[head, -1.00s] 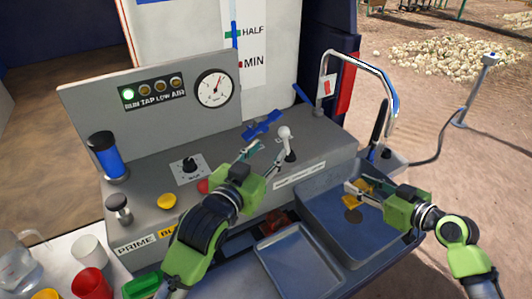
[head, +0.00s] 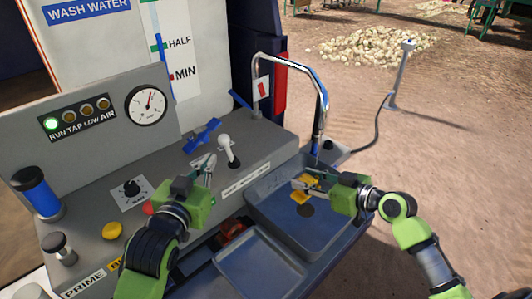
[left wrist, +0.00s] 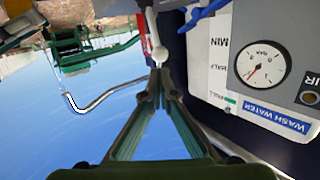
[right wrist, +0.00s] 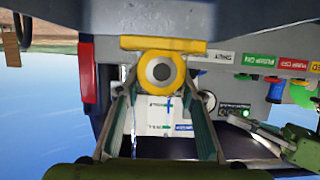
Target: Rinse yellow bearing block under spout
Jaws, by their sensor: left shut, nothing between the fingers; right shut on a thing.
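The yellow bearing block (head: 304,192) is held over the basin (head: 270,205) by my right gripper (head: 318,188), which is shut on it. In the right wrist view the block (right wrist: 160,44) shows its flat base and round dark bore between the fingers. The curved metal spout (head: 290,62) comes down behind the block; I cannot tell for sure whether water falls on it. My left gripper (head: 209,162) is shut and empty beside the white-knobbed lever (head: 225,143). In the left wrist view its tips are close to the lever (left wrist: 158,52); contact is unclear.
The grey panel holds a gauge (head: 147,105), a lit green RUN lamp (head: 51,124), a blue valve handle (head: 202,134) and a dial (head: 131,187). A shallow tray (head: 262,265) lies in front of the basin. A post with a cable (head: 400,75) stands at the right.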

